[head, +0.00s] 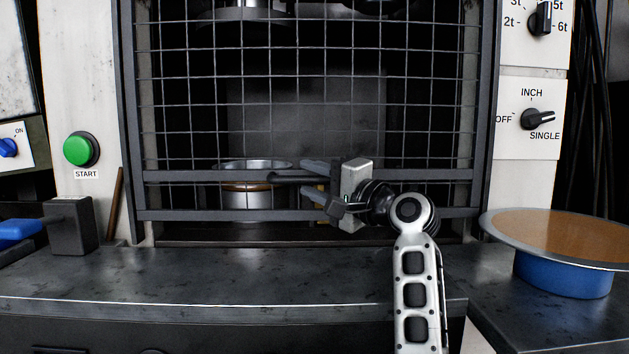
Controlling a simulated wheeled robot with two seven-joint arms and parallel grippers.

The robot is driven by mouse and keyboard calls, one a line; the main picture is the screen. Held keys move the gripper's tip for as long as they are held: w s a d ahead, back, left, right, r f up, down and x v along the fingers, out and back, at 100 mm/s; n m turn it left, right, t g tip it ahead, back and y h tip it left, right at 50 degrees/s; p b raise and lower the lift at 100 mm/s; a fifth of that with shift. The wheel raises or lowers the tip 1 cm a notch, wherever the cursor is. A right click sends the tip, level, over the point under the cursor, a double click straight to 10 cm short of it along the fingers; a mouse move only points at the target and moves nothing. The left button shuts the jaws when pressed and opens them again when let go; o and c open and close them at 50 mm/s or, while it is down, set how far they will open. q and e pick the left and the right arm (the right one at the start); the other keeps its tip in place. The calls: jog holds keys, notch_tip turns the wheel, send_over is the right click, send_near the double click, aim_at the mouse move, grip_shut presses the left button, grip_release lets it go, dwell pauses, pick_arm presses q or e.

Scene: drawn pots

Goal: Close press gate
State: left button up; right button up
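The press gate (310,215) is a dark framed wire mesh panel across the press front. Its lower rail is a little above the sill, with a dark gap below. A dark horizontal handle (288,178) sticks out near the gate's lower rails. My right gripper (315,182) is at this handle, its fingers apart above and below the bar; contact is hard to tell. A metal pot (245,200) stands behind the mesh, partly hidden by the rails. My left gripper is not in view.
A green START button (78,149) is on the left panel. A black block with a blue handle (20,228) is at left. Selector knobs (538,119) are at right. A round brown-topped disc on a blue base (560,235) stands at right. The front ledge (200,280) is clear.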

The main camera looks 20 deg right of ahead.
jog(key=v, duration=0.6)
jog(key=shift+p, duration=0.35)
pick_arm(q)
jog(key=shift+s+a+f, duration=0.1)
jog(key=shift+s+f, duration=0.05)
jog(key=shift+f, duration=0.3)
pick_arm(e)
jog(key=shift+s+d, duration=0.3)
jog(key=shift+s, duration=0.4)
